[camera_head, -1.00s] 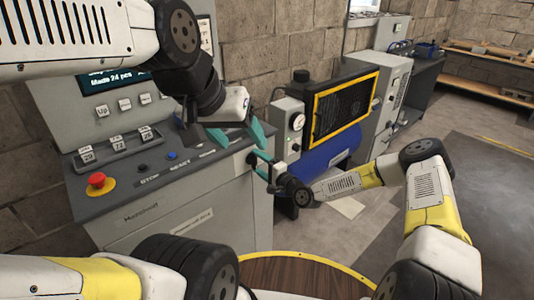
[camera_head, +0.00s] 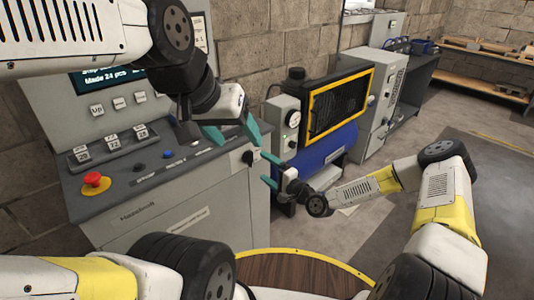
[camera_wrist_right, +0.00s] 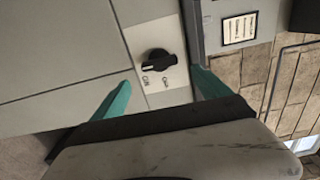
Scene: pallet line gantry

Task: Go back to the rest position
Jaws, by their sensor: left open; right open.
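My left gripper (camera_head: 234,136) is open, with teal fingers apart, above the right end of the grey control cabinet (camera_head: 190,205). Nothing shows between its fingers. My right gripper (camera_head: 269,170) is open and empty, just right of the cabinet's side edge. It points at a black rotary switch (camera_head: 248,158) on the cabinet. In the right wrist view the switch (camera_wrist_right: 162,62) sits on a pale plate, in the gap between the two teal fingers and clear of them.
A red emergency button (camera_head: 95,183) and a blue button (camera_head: 168,154) sit on the console top. A blue tank unit (camera_head: 325,150) with a gauge (camera_head: 294,119) stands behind my right gripper. A round wooden top (camera_head: 290,275) is below. Floor at right is clear.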

